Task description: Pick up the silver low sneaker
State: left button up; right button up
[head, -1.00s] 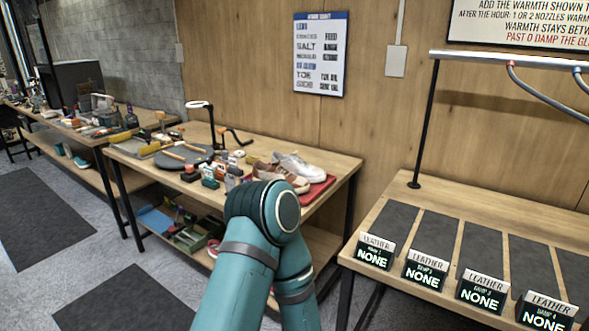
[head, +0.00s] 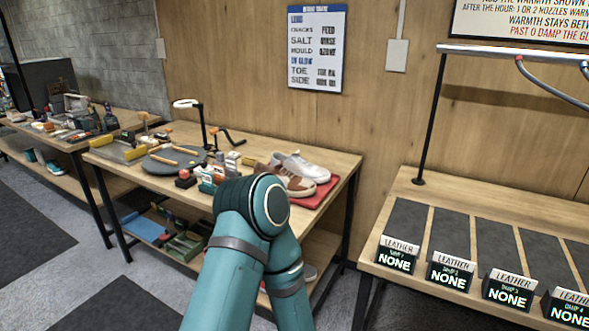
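A pale, whitish-grey low sneaker (head: 302,166) rests on a red mat (head: 322,195) at the right end of the middle workbench. A brown and white shoe (head: 288,181) lies just in front of it on the same mat. I cannot tell whether the pale one is the silver sneaker. A teal arm of mine fills the lower middle and hides part of the bench front and lower shelf. Neither of my grippers shows.
The workbench (head: 240,158) holds a round dark mat (head: 172,160), a lamp (head: 187,103) and several small tools. On the right, a table (head: 470,188) has dark pads and "LEATHER NONE" signs (head: 395,258). Another cluttered bench (head: 62,140) stands left. Grey floor is open at lower left.

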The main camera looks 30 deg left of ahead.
aim_at(297, 164)
jog(key=j+z, duration=0.1)
jog(key=j, duration=0.55)
jog(key=k+j+z, duration=0.1)
jog(key=j, duration=0.55)
jog(key=k+j+z, duration=0.1)
jog(key=j, duration=0.5)
